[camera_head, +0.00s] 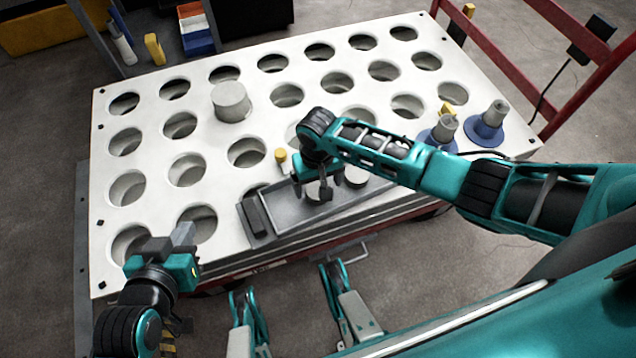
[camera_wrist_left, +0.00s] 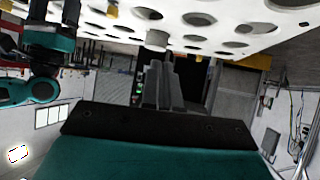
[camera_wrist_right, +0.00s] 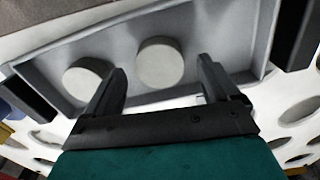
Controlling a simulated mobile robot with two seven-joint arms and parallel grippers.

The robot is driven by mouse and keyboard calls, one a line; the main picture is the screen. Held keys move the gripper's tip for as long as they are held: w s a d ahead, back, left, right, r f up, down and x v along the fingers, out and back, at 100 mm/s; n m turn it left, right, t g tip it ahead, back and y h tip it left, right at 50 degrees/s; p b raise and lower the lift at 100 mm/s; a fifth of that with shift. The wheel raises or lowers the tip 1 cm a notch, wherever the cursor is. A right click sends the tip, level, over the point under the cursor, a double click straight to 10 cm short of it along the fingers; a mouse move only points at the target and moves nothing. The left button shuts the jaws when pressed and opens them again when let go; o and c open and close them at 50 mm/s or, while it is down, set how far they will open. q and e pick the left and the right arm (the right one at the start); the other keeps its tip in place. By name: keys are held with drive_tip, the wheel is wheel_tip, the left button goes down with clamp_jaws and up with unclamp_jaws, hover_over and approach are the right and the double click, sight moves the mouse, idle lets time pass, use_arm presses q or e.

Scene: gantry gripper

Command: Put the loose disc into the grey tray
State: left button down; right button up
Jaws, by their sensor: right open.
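A pale grey disc (camera_head: 231,101) stands up out of the white holed board, at a hole in the back-left part. It also shows in the left wrist view (camera_wrist_left: 157,39). The grey tray (camera_head: 283,222) lies on the front edge of the board. Two pale discs, a left one (camera_wrist_right: 84,79) and a right one (camera_wrist_right: 159,62), lie inside the tray in the right wrist view. My right gripper (camera_wrist_right: 160,92) is open and empty over the tray. My left gripper (camera_head: 183,236) is shut and empty above the front-left corner, well apart from the standing disc.
The white board (camera_head: 215,153) has rows of round holes. Two blue-based grey posts, one (camera_head: 487,123) nearer the edge, stand at the right. A yellow peg (camera_head: 281,156) is behind the tray. A red frame (camera_head: 510,70) borders the right side.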

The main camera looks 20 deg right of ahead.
wheel_tip(320, 180, up, 10)
drive_tip(key=f+p, duration=0.1)
drive_tip(key=p, duration=0.3)
drive_tip(key=s+a+n+t+y, duration=0.2)
drive_tip(key=s+a+t+y, duration=0.2)
drive_tip(key=s+a+t, duration=0.15)
use_arm(q)
drive_tip(key=r, duration=0.3)
drive_tip(key=shift+s+a, duration=0.3)
use_arm(e)
drive_tip(key=s+d+r+t+h, duration=0.1)
drive_tip(key=s+d+r+t, duration=0.3)
drive_tip(key=d+r+t, duration=0.1)
drive_tip(key=d+r, duration=0.1)
drive_tip(key=d, duration=0.1)
drive_tip(key=shift+s+d+r, duration=0.2)
drive_tip(key=shift+d, duration=0.2)
